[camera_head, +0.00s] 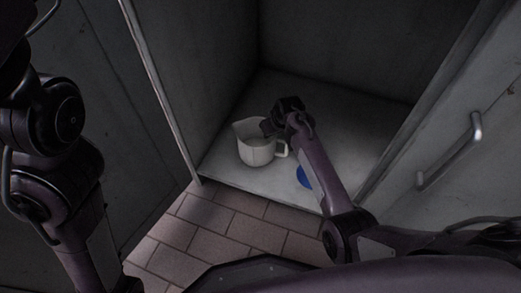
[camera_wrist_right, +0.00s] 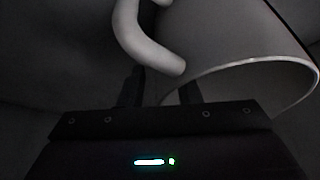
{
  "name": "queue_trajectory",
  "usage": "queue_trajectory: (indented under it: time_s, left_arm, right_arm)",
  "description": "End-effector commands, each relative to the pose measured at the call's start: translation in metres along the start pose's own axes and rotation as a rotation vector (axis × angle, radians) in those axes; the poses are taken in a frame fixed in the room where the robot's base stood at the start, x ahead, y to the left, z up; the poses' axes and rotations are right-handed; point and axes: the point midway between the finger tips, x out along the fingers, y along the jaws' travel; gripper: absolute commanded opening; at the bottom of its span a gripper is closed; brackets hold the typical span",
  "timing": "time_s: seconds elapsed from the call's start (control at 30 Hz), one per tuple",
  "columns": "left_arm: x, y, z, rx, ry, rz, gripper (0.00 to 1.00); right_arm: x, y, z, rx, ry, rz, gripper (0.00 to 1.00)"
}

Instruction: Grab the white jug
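The white jug (camera_head: 257,152) stands upright on the floor of an open cabinet in the head view, with its handle on the right side. My right gripper (camera_head: 272,124) is over the jug's rim at its back right, and the arm reaches in from the lower right. In the right wrist view the jug's rim, wall and curved handle (camera_wrist_right: 145,42) fill the upper part. My right gripper's fingers (camera_wrist_right: 160,90) are dark and apart, close to the jug wall beside the handle. Whether they touch it is not clear. My left arm hangs at the left, its fingertips out of sight.
A blue round object (camera_head: 303,177) lies right of the jug, partly hidden by my right arm. The cabinet floor (camera_head: 222,166) has grey walls left, behind and right. An open door with a metal handle (camera_head: 450,151) is at the right. Brown tiles (camera_head: 215,228) lie in front.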

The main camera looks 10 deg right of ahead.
Motion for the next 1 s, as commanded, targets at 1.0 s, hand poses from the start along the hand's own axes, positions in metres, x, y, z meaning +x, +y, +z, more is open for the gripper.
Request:
queue_trajectory:
  time_s: [1.0]
  left_arm:
    - [0.0046, -0.0019, -0.0016, 0.007, 0.008, -0.001, 0.36]
  right_arm:
    - [-0.0012, 0.0, -0.0027, 0.0, 0.002, 0.0, 0.0]
